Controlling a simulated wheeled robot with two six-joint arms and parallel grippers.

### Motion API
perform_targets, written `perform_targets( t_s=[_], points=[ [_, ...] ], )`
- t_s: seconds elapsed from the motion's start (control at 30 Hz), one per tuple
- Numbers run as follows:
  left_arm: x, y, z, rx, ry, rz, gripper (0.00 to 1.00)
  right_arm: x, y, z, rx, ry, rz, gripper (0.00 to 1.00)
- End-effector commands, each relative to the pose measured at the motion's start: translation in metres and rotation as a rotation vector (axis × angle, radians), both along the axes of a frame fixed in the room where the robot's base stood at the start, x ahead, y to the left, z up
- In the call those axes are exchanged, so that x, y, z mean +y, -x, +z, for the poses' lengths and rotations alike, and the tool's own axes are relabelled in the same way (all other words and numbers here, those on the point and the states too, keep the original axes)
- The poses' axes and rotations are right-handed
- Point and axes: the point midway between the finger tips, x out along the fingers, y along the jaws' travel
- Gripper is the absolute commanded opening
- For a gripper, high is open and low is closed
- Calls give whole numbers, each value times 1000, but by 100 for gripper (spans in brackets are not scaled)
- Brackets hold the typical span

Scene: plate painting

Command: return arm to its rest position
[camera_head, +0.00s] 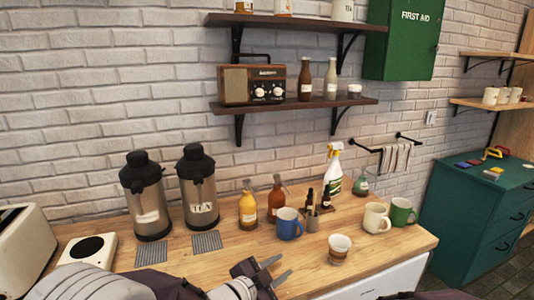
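My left gripper (284,265) reaches in from the bottom left, over the front edge of the wooden counter (205,268). Its two dark fingers are spread apart with nothing between them. It is apart from the cups. My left arm, pale grey and dark, lies across the bottom left of the view. My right gripper is not in view; only a small dark shape shows at the bottom edge on the right, and I cannot tell what it is.
A cup (340,249) stands right of the gripper. Behind are a blue mug (289,224), sauce bottles, a spray bottle (334,170), and cream (376,217) and green mugs (402,212). Two dispensers (198,187) stand at the back left. A shelf (290,104) overhangs.

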Motion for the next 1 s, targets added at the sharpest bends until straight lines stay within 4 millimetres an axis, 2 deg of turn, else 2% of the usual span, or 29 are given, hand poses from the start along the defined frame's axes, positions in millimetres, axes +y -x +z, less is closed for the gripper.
perform_targets(
  t_s=[0.03, 0.17, 0.33, 0.37, 0.47, 0.53, 0.63, 0.73, 0.83, 1.0],
  points=[
    [10, -4, 11, -5, 4, 29, 31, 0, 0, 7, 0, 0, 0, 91],
    [51, -15, 19, 39, -7, 156, 31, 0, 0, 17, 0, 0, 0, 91],
    [123, -13, 3, 227, -23, 401, 31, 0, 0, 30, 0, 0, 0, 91],
    [137, -8, -2, 276, -22, 452, 31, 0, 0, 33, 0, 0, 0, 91],
    [182, 21, -27, 495, -7, 649, 31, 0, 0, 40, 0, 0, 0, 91],
    [206, 58, -51, 695, 15, 794, 31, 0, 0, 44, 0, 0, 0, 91],
    [214, 118, -84, 979, 36, 951, 31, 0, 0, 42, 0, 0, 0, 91],
    [211, 161, -99, 1172, 37, 1041, 31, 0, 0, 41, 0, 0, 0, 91],
    [209, 182, -102, 1268, 33, 1088, 31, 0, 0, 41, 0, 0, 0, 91],
    [209, 187, -103, 1287, 34, 1105, 31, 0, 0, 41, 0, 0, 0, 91]
  ],
)
